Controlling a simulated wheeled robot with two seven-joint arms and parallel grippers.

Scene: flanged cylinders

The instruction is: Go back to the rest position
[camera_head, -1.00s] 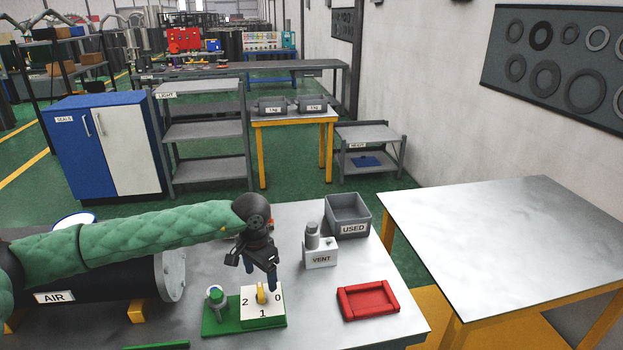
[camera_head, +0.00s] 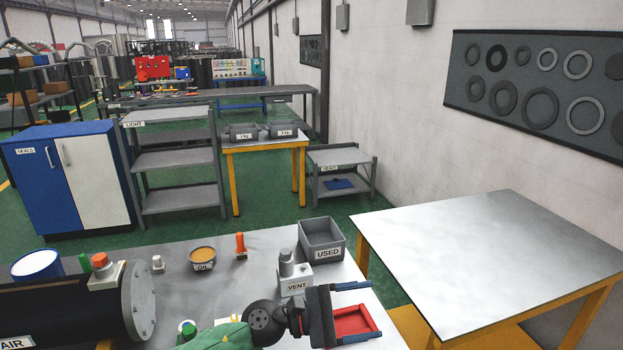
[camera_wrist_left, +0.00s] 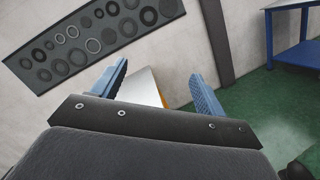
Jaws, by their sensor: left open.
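My left gripper (camera_head: 356,312) shows at the bottom of the head view, its arm coming in from below. Its two blue fingers are spread wide with nothing between them. It is above the workbench, in front of the red tray (camera_head: 366,319), which it partly hides. In the left wrist view the open fingers (camera_wrist_left: 158,88) point out toward the wall and the floor. My right gripper is not in either view.
Near the gripper stand the VENT block (camera_head: 294,283) and the grey USED bin (camera_head: 322,252). The black AIR cylinder (camera_head: 60,312), the OIL cup (camera_head: 203,266) and an orange-capped piece (camera_head: 240,245) are further left. A bare metal table (camera_head: 490,250) stands at right.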

